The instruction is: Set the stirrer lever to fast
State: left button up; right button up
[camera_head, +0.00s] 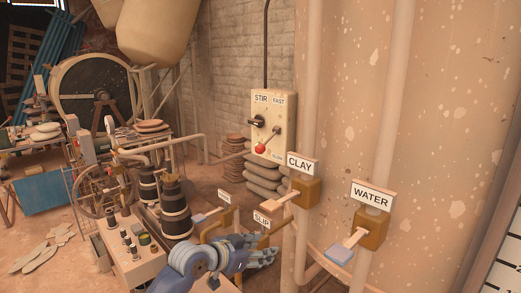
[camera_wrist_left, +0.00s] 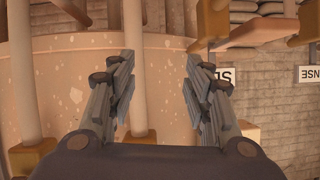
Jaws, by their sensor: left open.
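The stirrer control box (camera_head: 285,125) is a pale panel on the wall beside the large tank, with STIR and FAST labels at its top. Its lever with a red knob (camera_head: 260,149) points down and to the left, away from the FAST label. A dark switch (camera_head: 257,121) sits above it. My left gripper (camera_head: 264,254) is open and empty, low in front of the tank, well below the box and apart from it. The left wrist view shows its two fingers (camera_wrist_left: 158,75) spread with nothing between. The stirrer lever is not visible there. My right gripper is not in view.
CLAY (camera_head: 300,163) and WATER (camera_head: 372,196) valves with handles stick out at the right. The SLIP sign (camera_head: 262,219) and valve handles are close to my left gripper. Pipes run up the tank (camera_head: 450,130). A cluttered bench with black containers (camera_head: 175,212) stands left.

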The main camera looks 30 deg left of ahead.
pick_arm(q)
jog(key=w+a+r+t, duration=0.1)
jog(key=w+a+r, duration=0.2)
jog(key=r, duration=0.3)
jog(key=w+a+r+t, duration=0.2)
jog(key=a+r, duration=0.1)
jog(key=r, duration=0.2)
jog(key=n+t, duration=0.1)
jog(key=t, duration=0.1)
send_near(257, 150)
jog(key=w, duration=0.1)
jog(key=p+x, duration=0.3)
jog(key=x, duration=0.6)
jog(key=shift+w+d+p, duration=0.15)
jog(key=shift+w+p, duration=0.15)
jog(key=shift+w, duration=0.05)
jog(key=shift+w+d+f, duration=0.1)
jog(key=shift+w, duration=0.45)
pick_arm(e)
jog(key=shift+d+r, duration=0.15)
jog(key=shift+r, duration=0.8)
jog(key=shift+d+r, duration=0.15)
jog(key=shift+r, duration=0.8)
pick_arm(q)
grip_shut()
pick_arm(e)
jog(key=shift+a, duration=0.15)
